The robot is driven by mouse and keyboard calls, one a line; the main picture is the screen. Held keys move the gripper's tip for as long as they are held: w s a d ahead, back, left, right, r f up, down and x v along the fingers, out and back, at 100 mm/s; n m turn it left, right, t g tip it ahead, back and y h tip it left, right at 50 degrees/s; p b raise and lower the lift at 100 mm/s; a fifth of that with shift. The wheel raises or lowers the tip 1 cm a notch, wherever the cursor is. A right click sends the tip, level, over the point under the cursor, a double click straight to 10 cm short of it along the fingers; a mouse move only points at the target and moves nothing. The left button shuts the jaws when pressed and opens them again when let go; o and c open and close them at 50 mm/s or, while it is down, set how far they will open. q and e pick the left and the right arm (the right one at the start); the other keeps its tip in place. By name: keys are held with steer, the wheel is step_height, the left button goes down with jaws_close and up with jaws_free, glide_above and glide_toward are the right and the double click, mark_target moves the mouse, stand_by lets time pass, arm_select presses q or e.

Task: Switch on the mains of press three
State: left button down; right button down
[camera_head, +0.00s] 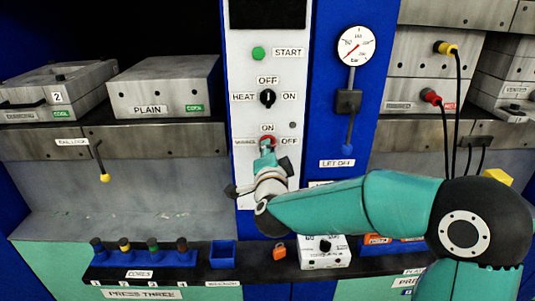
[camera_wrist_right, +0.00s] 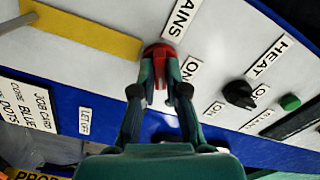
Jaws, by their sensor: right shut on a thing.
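The red mains switch (camera_head: 269,140) is on the white control panel (camera_head: 247,107) of press three, with a label ON above it and OFF to its right. My right gripper (camera_head: 266,156) reaches up to it from below. In the right wrist view the red switch (camera_wrist_right: 157,50) sits between the two fingertips of my right gripper (camera_wrist_right: 159,82), which are shut on it. The fingers hide part of the switch, and I cannot tell which label it points to. The name plate PRESS THREE (camera_head: 141,294) is at the lower left. My left gripper is not in view.
Above the mains are the black HEAT knob (camera_head: 267,97) and the green START button (camera_head: 258,53). A gauge (camera_head: 356,45) and a LET OFF lever (camera_head: 347,149) are to the right. A cores rack (camera_head: 140,262) stands on the ledge below.

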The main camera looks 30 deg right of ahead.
steer(key=shift+f+n+p, duration=0.2)
steer(key=shift+n+p, duration=0.3)
steer(key=shift+n, duration=2.75)
steer(key=shift+f+n+p, duration=0.15)
steer(key=shift+n+p, duration=0.3)
steer(key=shift+n, duration=2.8)
steer(key=shift+a, duration=0.1)
steer(key=c, duration=1.2)
jaws_free()
steer(key=shift+r, duration=0.15)
steer(key=shift+r, duration=0.1)
